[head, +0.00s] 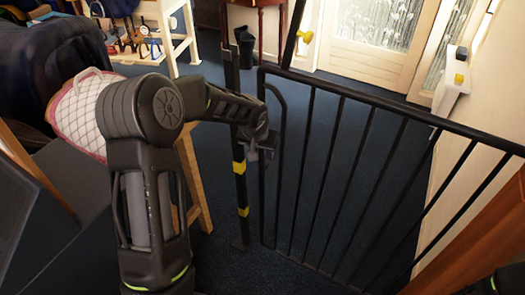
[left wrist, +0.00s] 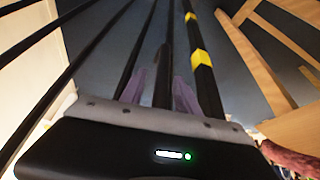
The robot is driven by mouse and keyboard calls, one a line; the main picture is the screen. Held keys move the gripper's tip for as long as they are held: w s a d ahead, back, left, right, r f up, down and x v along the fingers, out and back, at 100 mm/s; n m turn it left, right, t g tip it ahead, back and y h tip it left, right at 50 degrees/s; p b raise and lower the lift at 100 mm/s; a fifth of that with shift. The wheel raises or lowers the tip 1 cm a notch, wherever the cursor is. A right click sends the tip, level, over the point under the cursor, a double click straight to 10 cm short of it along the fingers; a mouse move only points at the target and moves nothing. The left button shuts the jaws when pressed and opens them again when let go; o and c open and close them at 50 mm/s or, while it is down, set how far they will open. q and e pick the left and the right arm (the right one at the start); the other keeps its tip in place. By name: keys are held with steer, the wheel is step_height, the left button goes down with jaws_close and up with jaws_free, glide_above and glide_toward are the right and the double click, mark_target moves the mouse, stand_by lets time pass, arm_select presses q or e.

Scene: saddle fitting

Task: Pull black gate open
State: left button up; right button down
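The black gate (head: 345,175) stands upright across the passage, made of thin vertical bars under a sloping top rail. A curved handle bar runs down its left edge, close to a black post with yellow bands (head: 240,185). My left gripper (head: 264,148) is at this left edge, at the handle bar. In the left wrist view, the two purple fingers of my left gripper (left wrist: 159,90) stand apart, with a black bar (left wrist: 163,65) between them. Narrow gaps show beside the bar, so the fingers look open around it.
A pale door (head: 375,40) with glass panes is behind the gate. The blue carpet (head: 330,130) looks clear around the gate. A wooden chair leg (head: 195,180) and a quilted pink-edged cloth (head: 78,115) are close to my left arm. A wall bounds the right side.

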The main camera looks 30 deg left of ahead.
arm_select(q)
steer(key=shift+c, duration=0.5)
jaws_close()
stand_by(0.8)
